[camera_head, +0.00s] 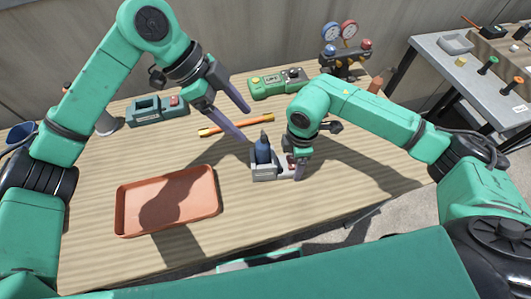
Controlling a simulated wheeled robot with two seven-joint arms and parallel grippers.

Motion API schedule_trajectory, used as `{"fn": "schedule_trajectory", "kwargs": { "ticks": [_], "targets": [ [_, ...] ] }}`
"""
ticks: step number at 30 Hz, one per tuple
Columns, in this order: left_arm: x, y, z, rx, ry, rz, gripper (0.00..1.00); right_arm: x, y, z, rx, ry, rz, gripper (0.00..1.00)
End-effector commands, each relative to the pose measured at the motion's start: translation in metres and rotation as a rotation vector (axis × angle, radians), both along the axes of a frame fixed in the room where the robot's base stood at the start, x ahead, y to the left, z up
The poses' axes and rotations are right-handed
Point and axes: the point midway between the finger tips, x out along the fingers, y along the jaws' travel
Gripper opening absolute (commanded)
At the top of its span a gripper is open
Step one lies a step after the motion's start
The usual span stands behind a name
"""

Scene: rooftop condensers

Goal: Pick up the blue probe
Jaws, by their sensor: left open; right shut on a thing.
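The blue probe (262,150) stands upright in a small grey holder (264,174) on the wooden table, right of the middle. My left gripper (243,123) is open and empty, up and left of the probe, with its fingers pointing down towards it. My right gripper (299,168) is low at the right side of the holder and shut on it; its fingers hide part of that side. A small red part shows between the holder and the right fingers.
An orange tray (122,212) lies at front left. Behind are an orange-yellow rod (222,127), a dark green case (146,112), a green meter (266,86) and a gauge set (345,52). A grey side table (440,62) with tools stands right.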

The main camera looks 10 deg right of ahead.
Motion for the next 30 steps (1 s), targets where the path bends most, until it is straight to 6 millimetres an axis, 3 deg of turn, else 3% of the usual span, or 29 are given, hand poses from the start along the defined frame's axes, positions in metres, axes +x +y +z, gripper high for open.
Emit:
{"fn": "schedule_trajectory", "kwargs": {
  "ticks": [5, 12, 24, 30],
  "targets": [
    [0.003, -0.004, 0.005, 0.116, -0.027, -0.055, 0.76, 0.000, 0.000, 0.000, -0.001, 0.001, -0.001, 0.05],
    [-0.004, -0.022, -0.040, 0.119, -0.025, -0.058, 0.76, 0.000, 0.000, 0.000, 0.000, 0.001, 0.000, 0.05],
    [-0.016, -0.045, -0.096, 0.117, -0.025, -0.056, 0.76, 0.000, 0.000, 0.000, 0.000, 0.000, 0.000, 0.05],
    [-0.015, -0.047, -0.101, 0.116, -0.029, -0.055, 0.76, 0.000, 0.000, 0.000, 0.000, 0.000, 0.000, 0.05]
  ]
}}
